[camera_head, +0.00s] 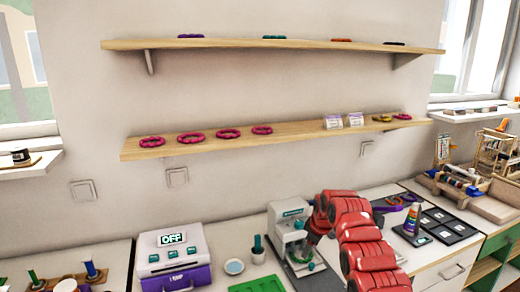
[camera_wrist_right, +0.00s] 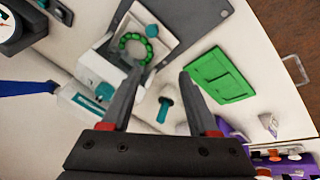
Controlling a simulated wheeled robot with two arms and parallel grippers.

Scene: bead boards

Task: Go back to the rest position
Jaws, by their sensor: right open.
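My right gripper (camera_wrist_right: 161,70) is open in the right wrist view, its two dark fingers apart with nothing between them. It points down over the counter near a small white and teal press (camera_head: 290,228). A green bead ring (camera_wrist_right: 135,47) lies on the press's base, just beyond the left fingertip. My red right arm comes in from the bottom of the head view beside the press; its fingers cannot be made out there. My left gripper is not in view.
A white and purple machine with an "OFF" sign (camera_head: 172,239) stands left on the counter. A green tray (camera_wrist_right: 220,75) lies near the gripper, beside a teal-handled tool (camera_wrist_right: 165,105). Black trays (camera_head: 447,226) lie to the right. Two wall shelves (camera_head: 290,132) hold bead rings.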

